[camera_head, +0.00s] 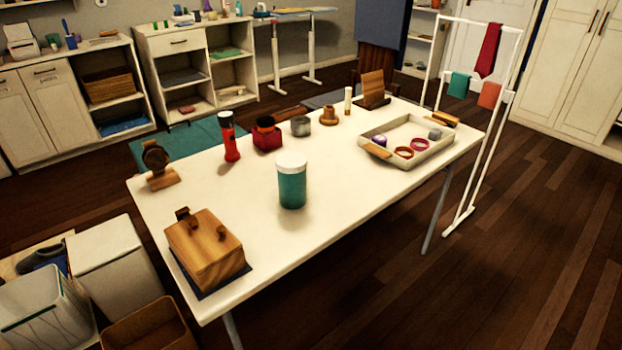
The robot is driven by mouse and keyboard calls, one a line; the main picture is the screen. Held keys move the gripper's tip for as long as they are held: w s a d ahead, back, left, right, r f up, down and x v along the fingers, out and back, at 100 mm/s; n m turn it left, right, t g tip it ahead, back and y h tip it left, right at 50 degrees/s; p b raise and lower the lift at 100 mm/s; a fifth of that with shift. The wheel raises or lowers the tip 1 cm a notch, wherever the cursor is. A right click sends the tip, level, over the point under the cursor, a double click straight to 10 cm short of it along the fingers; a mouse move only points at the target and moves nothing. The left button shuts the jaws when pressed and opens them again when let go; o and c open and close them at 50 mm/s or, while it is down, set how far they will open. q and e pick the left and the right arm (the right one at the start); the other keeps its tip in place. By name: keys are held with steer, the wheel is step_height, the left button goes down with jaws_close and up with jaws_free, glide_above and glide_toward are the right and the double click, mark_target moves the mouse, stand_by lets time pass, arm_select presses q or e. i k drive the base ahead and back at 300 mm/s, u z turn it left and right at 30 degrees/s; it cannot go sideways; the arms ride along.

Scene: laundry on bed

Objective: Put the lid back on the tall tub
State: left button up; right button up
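A tall teal tub (292,189) stands upright near the middle of the white table. A white lid (291,161) sits on top of it and covers its mouth. From this distance I cannot tell whether the lid is pressed fully down. No other loose lid can be made out on the table. Neither of my grippers is in the head view.
A wooden box (205,250) stands at the table's near left corner. A red bottle (229,138), a red block-like holder (267,135) and a grey tin (300,126) stand behind the tub. A tray (447,147) with several small items lies right.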

mark_target(292, 188)
steer(key=z, duration=1.65)
steer(key=i, duration=1.6)
steer(key=u, duration=3)
